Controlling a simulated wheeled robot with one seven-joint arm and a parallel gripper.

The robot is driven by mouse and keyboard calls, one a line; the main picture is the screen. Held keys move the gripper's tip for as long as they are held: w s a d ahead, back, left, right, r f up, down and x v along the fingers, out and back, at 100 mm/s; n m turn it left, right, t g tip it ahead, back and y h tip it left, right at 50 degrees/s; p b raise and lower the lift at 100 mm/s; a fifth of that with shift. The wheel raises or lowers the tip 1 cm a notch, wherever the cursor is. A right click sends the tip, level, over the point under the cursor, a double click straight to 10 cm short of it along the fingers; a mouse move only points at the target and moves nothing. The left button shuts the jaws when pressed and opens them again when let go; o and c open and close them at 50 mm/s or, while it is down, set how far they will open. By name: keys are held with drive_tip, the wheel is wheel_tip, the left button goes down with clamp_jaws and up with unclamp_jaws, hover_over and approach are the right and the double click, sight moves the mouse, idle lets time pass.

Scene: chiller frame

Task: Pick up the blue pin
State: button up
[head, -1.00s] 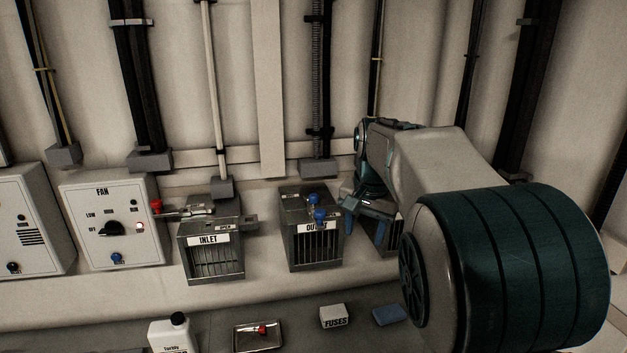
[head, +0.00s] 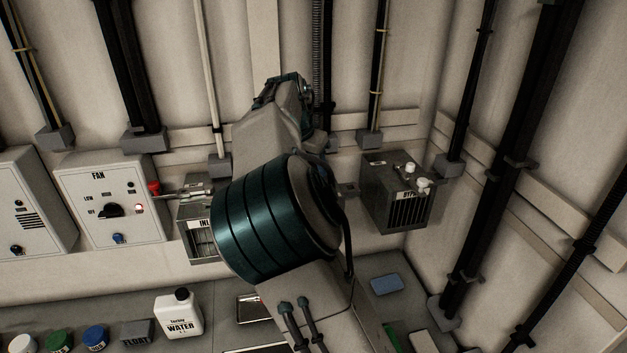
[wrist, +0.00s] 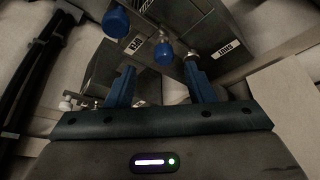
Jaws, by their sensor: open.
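Two blue knobs show in the wrist view, one at the upper left (wrist: 116,22) and one nearer the middle (wrist: 163,54). I cannot tell for sure which is the blue pin's head. They are at the grey metal outlet box, whose label is only partly readable here. My gripper (wrist: 160,76) is open, its two blue fingers apart and pointing toward the box. The middle knob appears in the gap between the fingertips, apparently beyond them, with nothing gripped. In the head view my arm hides the outlet box, the blue knobs and the fingers.
The bypass box (head: 392,211) with white knobs is on the wall to the right. The inlet box (head: 198,246), partly hidden by my arm, is left. A fan panel (head: 117,190) is farther left. A water jug (head: 180,318) and blue block (head: 387,284) stand on the counter below.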

drive_tip(key=shift+w+p+x, duration=0.1)
drive_tip(key=shift+p+x, duration=0.5)
drive_tip(key=shift+x, duration=0.95)
drive_tip(key=shift+w+p+x, duration=0.15)
drive_tip(key=shift+p+x, duration=0.45)
drive_tip(key=shift+x, duration=0.95)
drive_tip(key=shift+a, duration=0.2)
drive_tip(key=c, duration=1)
